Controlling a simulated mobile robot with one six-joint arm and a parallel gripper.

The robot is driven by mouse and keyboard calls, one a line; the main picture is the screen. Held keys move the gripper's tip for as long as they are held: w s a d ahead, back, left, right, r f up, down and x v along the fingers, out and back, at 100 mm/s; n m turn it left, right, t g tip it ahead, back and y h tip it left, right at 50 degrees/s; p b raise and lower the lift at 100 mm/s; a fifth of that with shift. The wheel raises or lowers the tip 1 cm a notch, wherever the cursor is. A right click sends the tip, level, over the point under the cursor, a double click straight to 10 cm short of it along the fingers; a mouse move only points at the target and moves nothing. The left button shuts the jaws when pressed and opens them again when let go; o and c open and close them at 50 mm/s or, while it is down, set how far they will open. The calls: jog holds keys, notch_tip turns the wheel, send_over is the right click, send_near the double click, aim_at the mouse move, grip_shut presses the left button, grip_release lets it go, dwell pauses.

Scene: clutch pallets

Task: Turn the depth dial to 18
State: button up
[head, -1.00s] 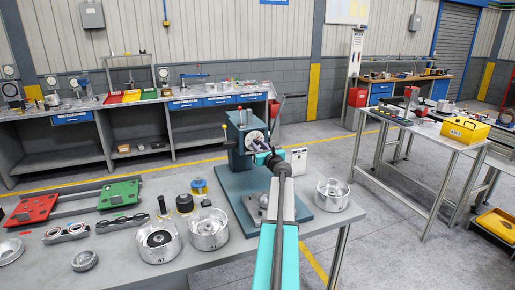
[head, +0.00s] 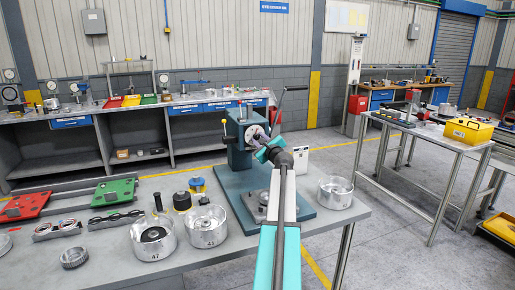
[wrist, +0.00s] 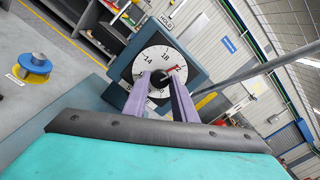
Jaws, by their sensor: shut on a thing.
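The depth dial (wrist: 139,72) is a white numbered disc on the teal-grey press (head: 234,150). The exact reading is too small to be sure of. My gripper (wrist: 162,84) has its two purple fingers closed around the dark knob (wrist: 160,78) at the dial's centre. In the head view the dial (head: 251,133) is partly hidden by my wrist.
A dark lever (wrist: 245,70) passes to the right of the dial. Silver housings (head: 154,238) and (head: 205,226) stand left of the press, another housing (head: 336,192) right of it. Red and green pallets (head: 115,192) lie at the left. A side table (head: 430,135) holds a yellow bin.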

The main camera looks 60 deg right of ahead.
jog(key=n+b, duration=0.3)
jog(key=b, duration=0.1)
jog(key=n+b, duration=0.3)
jog(key=b, duration=0.1)
jog(key=shift+d+f, duration=0.1)
jog(key=shift+f, duration=0.1)
jog(key=n+b, duration=0.3)
jog(key=shift+r, duration=0.2)
jog(key=shift+r+b, duration=0.1)
jog(key=shift+b, duration=0.2)
jog(key=o, duration=1)
jog(key=shift+o, duration=0.2)
